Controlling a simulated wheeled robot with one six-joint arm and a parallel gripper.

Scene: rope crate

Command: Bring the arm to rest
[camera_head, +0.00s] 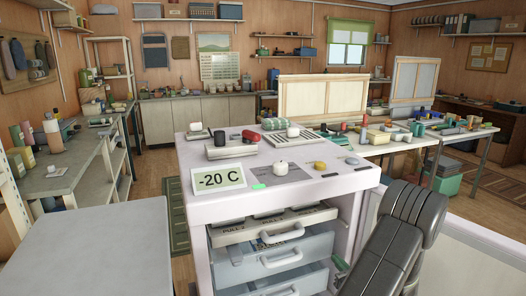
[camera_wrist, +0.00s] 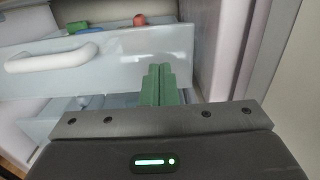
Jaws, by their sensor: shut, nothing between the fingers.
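My gripper (camera_wrist: 159,72) shows in the wrist view with its two green fingers together and nothing between them. Its fingertips are in front of, or close to, a pale drawer front with a white handle (camera_wrist: 45,54); I cannot tell whether they touch it. In the head view my dark arm comes in at the lower right, beside the white drawer cabinet (camera_head: 205,206). The gripper is mostly hidden behind the arm there.
The cabinet's drawers stand out at different depths, with a top drawer handle (camera_head: 285,232) and a lower one (camera_head: 280,258). A grey surface (camera_head: 110,245) lies left. A cluttered table (camera_head: 400,147) stands behind right.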

